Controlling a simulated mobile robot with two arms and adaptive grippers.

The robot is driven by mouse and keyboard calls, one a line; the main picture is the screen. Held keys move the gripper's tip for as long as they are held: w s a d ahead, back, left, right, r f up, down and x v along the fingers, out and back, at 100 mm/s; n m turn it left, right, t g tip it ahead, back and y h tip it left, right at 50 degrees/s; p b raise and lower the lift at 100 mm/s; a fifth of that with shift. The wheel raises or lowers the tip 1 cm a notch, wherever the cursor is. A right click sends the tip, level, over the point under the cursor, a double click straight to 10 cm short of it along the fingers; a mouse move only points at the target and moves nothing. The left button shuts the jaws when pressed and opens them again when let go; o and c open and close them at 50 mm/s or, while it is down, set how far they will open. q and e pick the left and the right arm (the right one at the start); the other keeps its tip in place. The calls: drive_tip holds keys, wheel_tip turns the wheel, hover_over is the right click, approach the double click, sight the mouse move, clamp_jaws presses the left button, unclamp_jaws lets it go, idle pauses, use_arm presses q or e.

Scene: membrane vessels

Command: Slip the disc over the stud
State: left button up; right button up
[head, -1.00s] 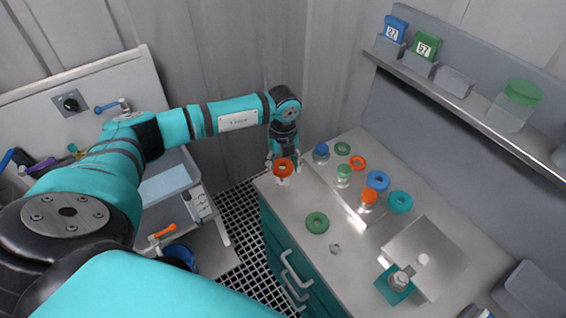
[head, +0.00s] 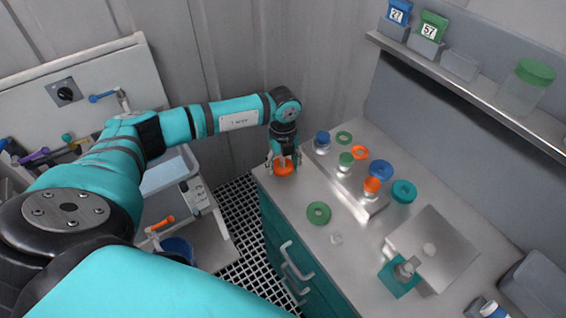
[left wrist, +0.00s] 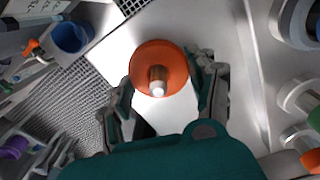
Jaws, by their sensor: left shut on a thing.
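An orange disc (head: 284,169) with a centre hole is held between the fingers of my left gripper (head: 283,163), low over the near left corner of the counter. In the left wrist view the disc (left wrist: 144,62) lies flat between both fingers. A short metal stud (left wrist: 157,82) with a bright tip shows in its hole. The tip looks to stand up through the disc, but how far down the disc sits on it cannot be told. In the head view the disc and fingers hide the stud. My right gripper is not in view.
Behind stand capped vessels, blue (head: 322,138), green (head: 346,159) and orange (head: 372,186), with several coloured rings beyond. A flat metal plate (head: 440,255) is at right.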

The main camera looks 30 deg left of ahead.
use_arm(q)
drive_tip(key=shift+f, duration=0.2)
idle(0.4)
drive_tip(key=o, duration=1.3)
drive_tip(key=shift+c, duration=0.2)
wheel_tip(320, 180, up, 12)
